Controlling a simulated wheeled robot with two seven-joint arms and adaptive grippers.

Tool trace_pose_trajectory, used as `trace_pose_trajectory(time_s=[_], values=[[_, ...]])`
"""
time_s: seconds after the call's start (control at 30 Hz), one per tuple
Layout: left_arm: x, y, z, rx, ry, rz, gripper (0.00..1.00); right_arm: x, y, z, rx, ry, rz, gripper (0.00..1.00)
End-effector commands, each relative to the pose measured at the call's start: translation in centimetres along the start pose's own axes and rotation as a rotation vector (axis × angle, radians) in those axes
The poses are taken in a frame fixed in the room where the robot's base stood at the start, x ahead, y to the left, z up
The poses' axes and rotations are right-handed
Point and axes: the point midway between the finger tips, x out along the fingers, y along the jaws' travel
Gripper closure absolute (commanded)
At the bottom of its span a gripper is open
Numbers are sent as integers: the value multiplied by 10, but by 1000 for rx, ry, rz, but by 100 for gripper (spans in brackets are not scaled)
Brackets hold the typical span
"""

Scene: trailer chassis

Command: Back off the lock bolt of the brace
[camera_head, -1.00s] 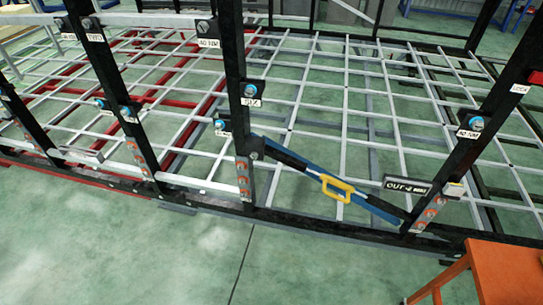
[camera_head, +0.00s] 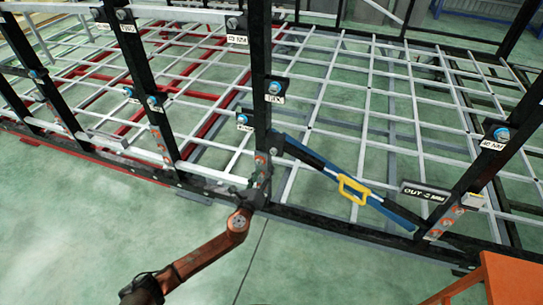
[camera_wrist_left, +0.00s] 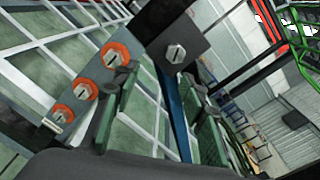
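The brace (camera_head: 310,160) is a blue and black bar with a yellow handle (camera_head: 354,188). It slopes down to the right from the middle black post (camera_head: 258,90) to the foot of the right post. In the left wrist view, a grey slotted bolt (camera_wrist_left: 175,53) sits in a dark plate near the upper end of the blue bar (camera_wrist_left: 173,100). I cannot tell whether it is the lock bolt. My left gripper (camera_head: 258,188) is at the foot of the middle post, below the brace's upper end. In the wrist view its fingers (camera_wrist_left: 160,108) stand apart, with nothing gripped between them.
Orange bolts (camera_wrist_left: 115,53) line a plate beside the left finger. A label plate reading OUT (camera_head: 424,192) sits near the brace's lower end. An orange stand (camera_head: 512,280) is at the lower right.

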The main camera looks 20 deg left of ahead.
Motion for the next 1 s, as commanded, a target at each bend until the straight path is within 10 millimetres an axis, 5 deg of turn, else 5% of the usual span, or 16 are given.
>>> trace_pose_trajectory(time_s=[0.13, 0.6, 1.0], values=[[5, -20, 12, 49, -26, -37, 61, 1, 0, 1, 0, -1, 0, 60], [69, -21, 13, 47, -25, -35, 61, 13, -4, 5, 1, -8, -4, 60], [77, -22, 14, 45, -25, -35, 61, 14, -8, 5, 3, -8, -8, 60]])
